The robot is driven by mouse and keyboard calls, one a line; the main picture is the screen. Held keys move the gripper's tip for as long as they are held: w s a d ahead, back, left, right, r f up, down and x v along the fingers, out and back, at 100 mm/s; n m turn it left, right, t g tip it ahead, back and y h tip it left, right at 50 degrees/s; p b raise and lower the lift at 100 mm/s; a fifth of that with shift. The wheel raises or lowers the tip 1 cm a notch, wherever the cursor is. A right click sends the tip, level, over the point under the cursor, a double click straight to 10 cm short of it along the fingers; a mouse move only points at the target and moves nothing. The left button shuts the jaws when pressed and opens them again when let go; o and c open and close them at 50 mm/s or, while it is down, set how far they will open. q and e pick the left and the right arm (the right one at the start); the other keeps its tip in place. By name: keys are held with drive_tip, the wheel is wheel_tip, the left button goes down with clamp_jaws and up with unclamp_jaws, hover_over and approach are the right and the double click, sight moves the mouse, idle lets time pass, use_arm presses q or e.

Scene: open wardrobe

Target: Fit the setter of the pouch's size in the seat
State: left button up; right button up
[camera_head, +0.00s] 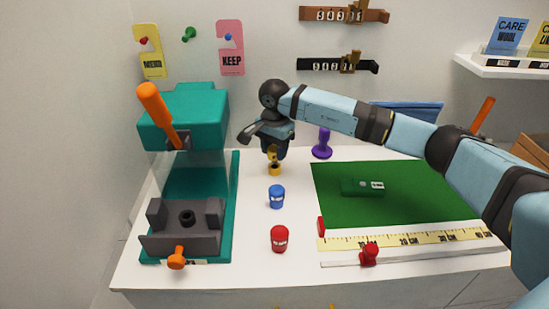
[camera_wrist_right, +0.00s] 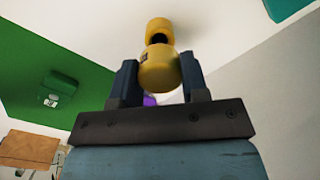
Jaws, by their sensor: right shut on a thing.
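My right gripper (camera_head: 272,150) is shut on a yellow setter (camera_wrist_right: 158,72), which sits between the fingers in the wrist view. A second yellow part (camera_wrist_right: 158,28) shows just beyond it; I cannot tell whether the two are joined. A blue setter (camera_head: 277,197) and a red setter (camera_head: 279,238) stand on the white table nearer to me. The seat (camera_head: 187,217) is a dark round opening in the grey block of the teal press (camera_head: 184,125), left of the setters. A green pouch (camera_head: 358,187) with a white label lies on the green mat (camera_head: 420,205). My left gripper is not in view.
The press has an orange lever (camera_head: 158,115) and an orange knob (camera_head: 177,257). A yellow ruler (camera_head: 400,240) and a red slider (camera_head: 369,254) lie along the front right. A purple stamp-like thing (camera_head: 322,145) stands behind. The white table (camera_head: 240,275) is clear at the front.

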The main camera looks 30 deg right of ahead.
sight(274, 163)
wheel_tip(274, 163, down, 3)
drive_tip(key=shift+f, duration=0.1)
drive_tip(key=shift+s+f+b, duration=0.1)
drive_tip(key=shift+f+b, duration=0.15)
drive_tip(key=shift+b, duration=0.1)
drive_tip(key=shift+s+f, duration=0.1)
drive_tip(key=shift+f, duration=0.2)
clamp_jaws()
drive_tip(key=o, duration=0.8)
unclamp_jaws()
drive_tip(key=shift+a+f, duration=0.1)
drive_tip(key=shift+o, duration=1.1)
drive_tip(key=shift+f, duration=0.15)
drive_tip(key=r, duration=0.7)
drive_tip(key=r+p, duration=0.1)
drive_tip(key=r, duration=0.6)
drive_tip(key=shift+w, duration=0.2)
drive_tip(key=shift+f, duration=0.1)
